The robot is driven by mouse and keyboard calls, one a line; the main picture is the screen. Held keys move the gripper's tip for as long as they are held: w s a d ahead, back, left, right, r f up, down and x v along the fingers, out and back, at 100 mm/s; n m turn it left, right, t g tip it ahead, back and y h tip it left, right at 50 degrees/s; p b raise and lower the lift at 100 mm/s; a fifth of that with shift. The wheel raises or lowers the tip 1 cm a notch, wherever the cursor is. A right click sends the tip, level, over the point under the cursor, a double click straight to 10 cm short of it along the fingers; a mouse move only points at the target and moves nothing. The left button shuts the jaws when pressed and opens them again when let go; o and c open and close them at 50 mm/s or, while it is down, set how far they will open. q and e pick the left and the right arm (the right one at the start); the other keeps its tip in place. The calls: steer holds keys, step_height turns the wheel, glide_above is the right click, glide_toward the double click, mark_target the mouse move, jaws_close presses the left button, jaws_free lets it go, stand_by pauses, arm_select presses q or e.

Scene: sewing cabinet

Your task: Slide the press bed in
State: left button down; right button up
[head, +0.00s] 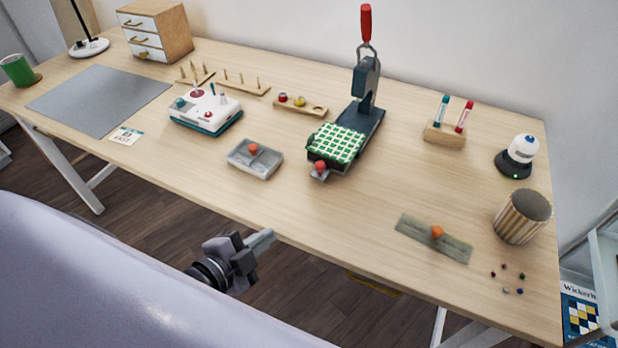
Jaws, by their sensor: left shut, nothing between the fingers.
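The press (367,88) stands at the middle back of the table, with a dark upright and a red-handled lever pointing up. Its bed (337,143), topped with a green and white checked pad, sits at the front of the dark base, out in front of the upright. A red knob (320,166) is at the bed's front end. My left gripper (262,241) is shut and empty, at the table's front edge, below and left of the bed and well apart from it. My right gripper is not in view.
A grey tray (254,158) with an orange-red ball lies left of the bed. A white and teal machine (205,110) stands further left. A green-grey strip (433,239) and a striped canister (522,216) are at the right. The table is clear in front of the bed.

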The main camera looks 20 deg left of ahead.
arm_select(q)
step_height(320, 180, up, 5)
steer(key=w+m+t+h+b, duration=0.1)
steer(key=w+m+t+b, duration=0.1)
steer(key=m, duration=0.6)
glide_toward(326, 150)
steer(key=shift+w+d+f, duration=0.65)
steer(key=shift+d+f, duration=0.2)
steer(key=shift+f, duration=0.1)
steer(key=x, duration=0.3)
steer(key=r+b+x, duration=0.1)
steer(key=x, duration=0.1)
steer(key=a+b+x, duration=0.1)
steer(key=x, duration=0.2)
steer(key=shift+w+r, duration=0.2)
steer(key=shift+w, duration=0.4)
steer(key=shift+w+r, duration=0.15)
steer(key=shift+w, duration=0.1)
steer(key=shift+s+a, duration=0.1)
